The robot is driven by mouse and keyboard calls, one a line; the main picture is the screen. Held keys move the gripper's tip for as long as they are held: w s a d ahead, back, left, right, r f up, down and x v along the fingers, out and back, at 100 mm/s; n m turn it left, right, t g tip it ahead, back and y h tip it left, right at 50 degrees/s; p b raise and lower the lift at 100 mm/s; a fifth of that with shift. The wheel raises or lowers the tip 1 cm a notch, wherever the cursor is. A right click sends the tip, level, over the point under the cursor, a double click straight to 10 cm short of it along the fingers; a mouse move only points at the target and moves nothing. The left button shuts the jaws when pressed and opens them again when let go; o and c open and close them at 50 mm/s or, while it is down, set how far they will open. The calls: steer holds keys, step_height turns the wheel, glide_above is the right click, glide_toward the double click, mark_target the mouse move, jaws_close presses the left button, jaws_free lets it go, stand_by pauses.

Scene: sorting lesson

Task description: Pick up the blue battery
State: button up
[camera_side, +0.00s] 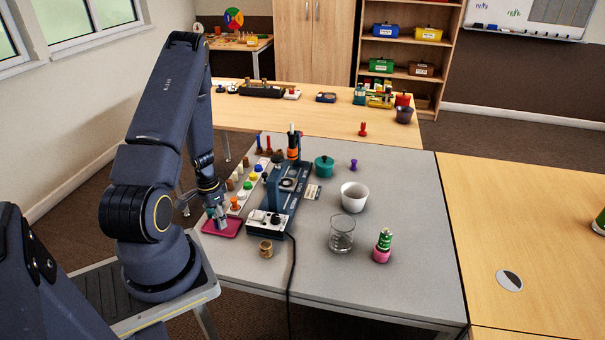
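I cannot make out a blue battery in the side view. My gripper (220,220) points down, low over a magenta tray (234,230) at the table's left edge. The fingers are small and dark here, so I cannot tell whether they are open or shut, or whether something is between them.
A dark blue device (286,195) with a cable stands right of my gripper, beside a strip of coloured knobs (249,185). A white bowl (354,198), glass beaker (342,238), teal pot (324,167) and brass piece (266,247) stand on the grey table (420,270). Its front right is clear.

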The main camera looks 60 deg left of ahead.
jaws_close()
steer(key=shift+r, duration=0.1)
stand_by(0.3)
